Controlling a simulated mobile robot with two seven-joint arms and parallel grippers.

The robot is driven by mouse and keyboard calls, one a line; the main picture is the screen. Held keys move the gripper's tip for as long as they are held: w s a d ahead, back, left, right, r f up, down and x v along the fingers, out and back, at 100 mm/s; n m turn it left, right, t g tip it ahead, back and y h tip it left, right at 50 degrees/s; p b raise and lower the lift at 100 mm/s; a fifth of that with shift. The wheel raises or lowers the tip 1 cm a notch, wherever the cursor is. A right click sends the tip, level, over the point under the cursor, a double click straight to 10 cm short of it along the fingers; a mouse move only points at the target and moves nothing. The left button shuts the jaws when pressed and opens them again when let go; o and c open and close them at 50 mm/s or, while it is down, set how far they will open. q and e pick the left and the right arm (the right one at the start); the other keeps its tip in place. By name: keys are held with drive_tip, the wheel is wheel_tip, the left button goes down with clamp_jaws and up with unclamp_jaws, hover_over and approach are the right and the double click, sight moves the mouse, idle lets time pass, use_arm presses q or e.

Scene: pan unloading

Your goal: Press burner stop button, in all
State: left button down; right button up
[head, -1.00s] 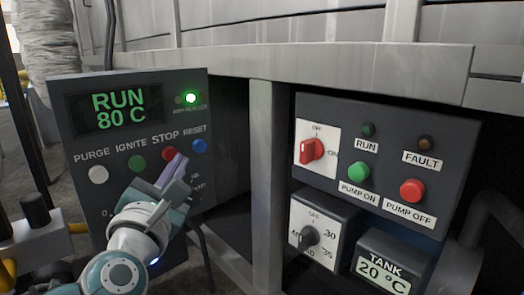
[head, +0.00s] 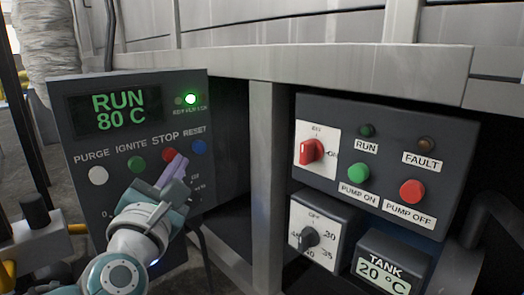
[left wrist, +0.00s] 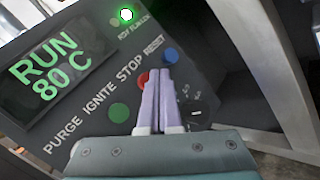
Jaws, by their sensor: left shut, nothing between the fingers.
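The burner panel (head: 125,92) is a dark box on the left of the head view. Its display (head: 117,110) reads RUN 80 C in green and a green lamp (head: 190,99) is lit. The red stop button (head: 169,153) sits under the label STOP, partly hidden behind my fingertips; it also shows in the left wrist view (left wrist: 144,78). My left gripper (head: 178,163) is shut and empty, its lilac fingers pointing at the panel just at the lower right of the red button. I cannot tell whether they touch it. My right gripper is not in view.
White purge (head: 98,175), green ignite (head: 136,164) and blue reset (head: 199,146) buttons flank the stop button. A dial is partly hidden below my fingers. A pump panel (head: 395,120), a knob box (head: 318,212) and a tank display (head: 382,277) stand right of a grey post (head: 266,190).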

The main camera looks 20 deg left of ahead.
use_arm(q)
drive_tip(key=shift+a, duration=0.15)
idle(0.7)
drive_tip(key=shift+w+a, duration=0.2)
drive_tip(key=shift+a, duration=0.1)
drive_tip(key=shift+w+a+b, duration=0.2)
drive_tip(key=shift+a+b, duration=0.25)
idle(0.7)
drive_tip(key=shift+s+d, duration=0.1)
drive_tip(key=shift+d, duration=0.05)
idle(0.3)
drive_tip(key=shift+s+d+p, duration=0.3)
drive_tip(key=shift+d, duration=0.4)
drive_tip(key=shift+d, duration=0.1)
drive_tip(key=shift+s+d+p, duration=0.15)
drive_tip(key=shift+s+d, duration=0.15)
drive_tip(key=shift+d, duration=0.45)
drive_tip(key=shift+s+d+p, duration=0.15)
drive_tip(key=shift+s+d, duration=0.2)
drive_tip(key=shift+d, duration=0.35)
drive_tip(key=shift+s+d+p, duration=0.15)
drive_tip(key=shift+s+d, duration=0.15)
drive_tip(key=shift+d, duration=0.45)
